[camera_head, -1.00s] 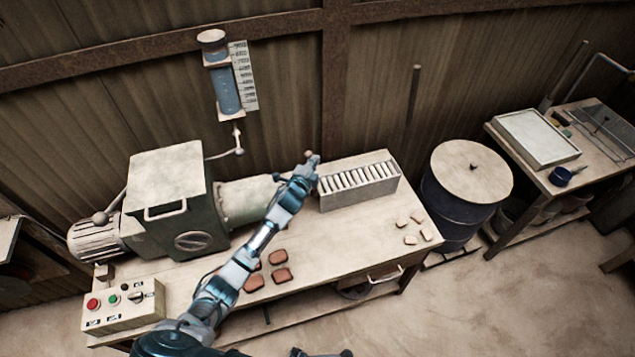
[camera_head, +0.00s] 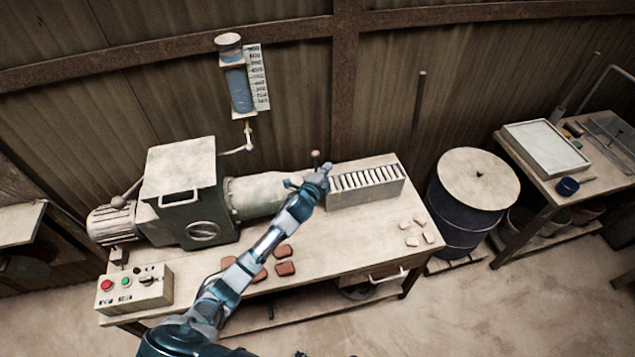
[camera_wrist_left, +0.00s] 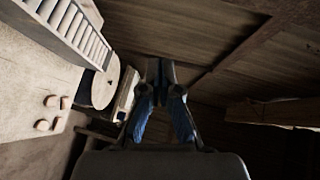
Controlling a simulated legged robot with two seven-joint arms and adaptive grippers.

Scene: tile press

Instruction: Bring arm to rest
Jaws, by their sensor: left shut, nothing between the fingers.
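My left arm reaches up across the bench from the bottom of the head view. Its gripper (camera_head: 322,172) is over the bench near the left end of the slotted rack, above the work surface. In the left wrist view the gripper (camera_wrist_left: 160,68) has its fingertips together with nothing between them. A dark peg with a round top (camera_head: 315,158) shows just behind the gripper in the head view; I cannot tell whether they touch. My right gripper is not in view.
The bench (camera_head: 340,240) bears a green press (camera_head: 185,195), a control box (camera_head: 133,287), a slotted rack (camera_head: 368,192), red-brown tiles (camera_head: 285,269) and pale tiles (camera_head: 411,242). A lidded drum (camera_head: 470,215) and a side table (camera_head: 530,180) stand right. A gauge (camera_head: 240,85) hangs behind.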

